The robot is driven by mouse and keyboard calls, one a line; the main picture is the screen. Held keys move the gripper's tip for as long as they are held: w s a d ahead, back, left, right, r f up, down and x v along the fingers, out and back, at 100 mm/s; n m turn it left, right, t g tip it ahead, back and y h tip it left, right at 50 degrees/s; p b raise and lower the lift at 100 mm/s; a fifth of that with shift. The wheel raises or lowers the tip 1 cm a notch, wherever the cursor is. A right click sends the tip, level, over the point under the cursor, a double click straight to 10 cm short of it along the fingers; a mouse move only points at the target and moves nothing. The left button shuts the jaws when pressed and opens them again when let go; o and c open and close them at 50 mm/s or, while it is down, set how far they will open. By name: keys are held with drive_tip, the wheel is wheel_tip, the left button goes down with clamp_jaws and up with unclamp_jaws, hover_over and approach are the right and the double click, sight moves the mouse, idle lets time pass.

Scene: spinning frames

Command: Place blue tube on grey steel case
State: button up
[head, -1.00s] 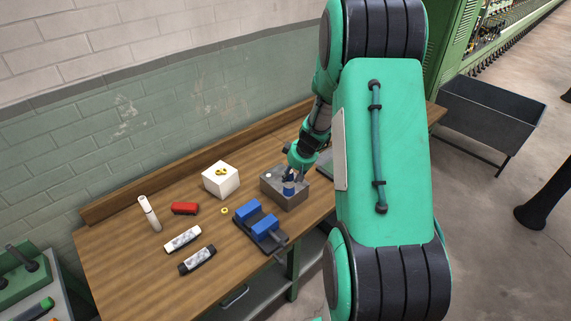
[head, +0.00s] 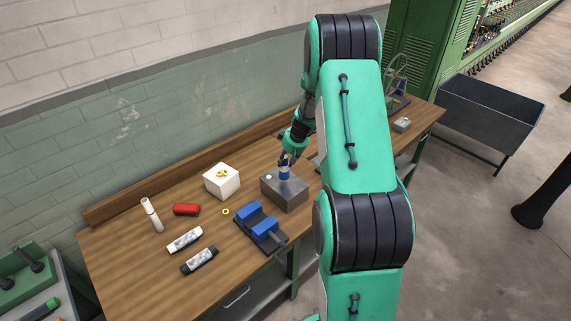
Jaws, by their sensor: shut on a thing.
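The blue tube (head: 284,174) is a small upright piece at the top of the grey steel case (head: 285,197). I cannot tell whether it touches the case's top or hangs just above it. My gripper (head: 286,162) is shut on the blue tube from above. The fingers are small in the head view and partly hide the tube's upper end. The case is a grey box on the wooden workbench (head: 130,270), right of the blue vise.
A blue and black vise (head: 262,229) stands close left of the case. A wall runs behind the bench.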

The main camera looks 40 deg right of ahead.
sight(285, 165)
drive_tip(key=shift+w+d, duration=0.25)
drive_tip(key=shift+w, duration=0.1)
drive_tip(key=shift+f+p, duration=0.45)
drive_tip(key=shift+f, duration=1.35)
drive_tip(key=shift+f, duration=0.1)
drive_tip(key=o, duration=1.1)
